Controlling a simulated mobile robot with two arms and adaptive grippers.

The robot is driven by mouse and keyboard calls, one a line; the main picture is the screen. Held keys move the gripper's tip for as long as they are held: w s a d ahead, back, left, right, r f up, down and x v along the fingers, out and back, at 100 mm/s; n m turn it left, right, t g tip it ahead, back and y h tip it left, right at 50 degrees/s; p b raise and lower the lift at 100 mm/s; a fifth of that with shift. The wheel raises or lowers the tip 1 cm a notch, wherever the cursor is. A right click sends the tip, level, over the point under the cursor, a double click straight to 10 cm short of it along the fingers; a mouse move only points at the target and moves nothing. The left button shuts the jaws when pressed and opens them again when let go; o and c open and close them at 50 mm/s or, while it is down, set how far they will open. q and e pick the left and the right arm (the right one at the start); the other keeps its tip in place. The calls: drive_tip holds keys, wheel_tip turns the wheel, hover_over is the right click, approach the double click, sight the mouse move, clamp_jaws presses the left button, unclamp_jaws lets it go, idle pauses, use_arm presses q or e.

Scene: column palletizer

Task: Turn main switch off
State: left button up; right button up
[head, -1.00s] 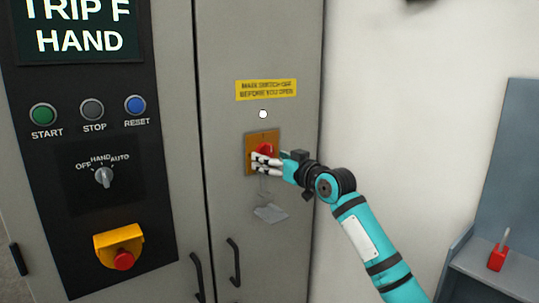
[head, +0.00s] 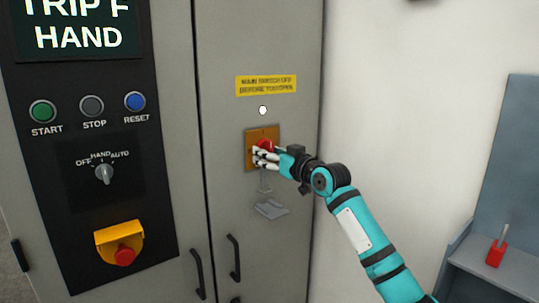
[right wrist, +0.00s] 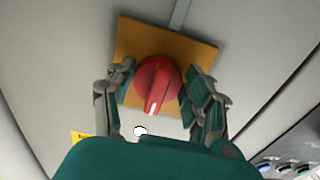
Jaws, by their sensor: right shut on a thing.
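The main switch is a red rotary knob (head: 265,145) on an orange-yellow plate (head: 249,138) on the narrow right cabinet door. My right gripper (head: 262,156) is at the knob and partly covers it in the head view. In the right wrist view, the fingers of my right gripper (right wrist: 160,82) stand on both sides of the red knob (right wrist: 158,85), shut on it. The knob's white mark points toward the small white lamp (right wrist: 140,131). The plate (right wrist: 135,48) shows around the knob. My left gripper is not in view.
A yellow warning label (head: 266,86) and the white lamp (head: 263,110) are above the switch. A grey tag (head: 270,209) hangs below it. The control panel with buttons, selector (head: 104,174) and emergency stop (head: 124,256) is left. A red padlock-like item (head: 496,253) sits on a grey shelf right.

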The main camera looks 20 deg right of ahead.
drive_tip(key=n, duration=0.2)
drive_tip(key=n+p, duration=0.1)
drive_tip(key=n, duration=0.1)
drive_tip(key=shift+d+r+n, duration=0.15)
drive_tip(key=shift+d+n, duration=0.05)
drive_tip(key=shift+n, duration=0.2)
drive_tip(key=n+p, duration=0.2)
drive_tip(key=n, duration=0.1)
drive_tip(key=shift+w+d+r+n, duration=0.1)
drive_tip(key=shift+d+r+n, duration=0.05)
drive_tip(key=shift+n, duration=0.15)
drive_tip(key=shift+r+n+p, duration=0.15)
drive_tip(key=shift+n+p, duration=3.65)
drive_tip(key=shift+n, duration=0.9)
drive_tip(key=o, duration=1.1)
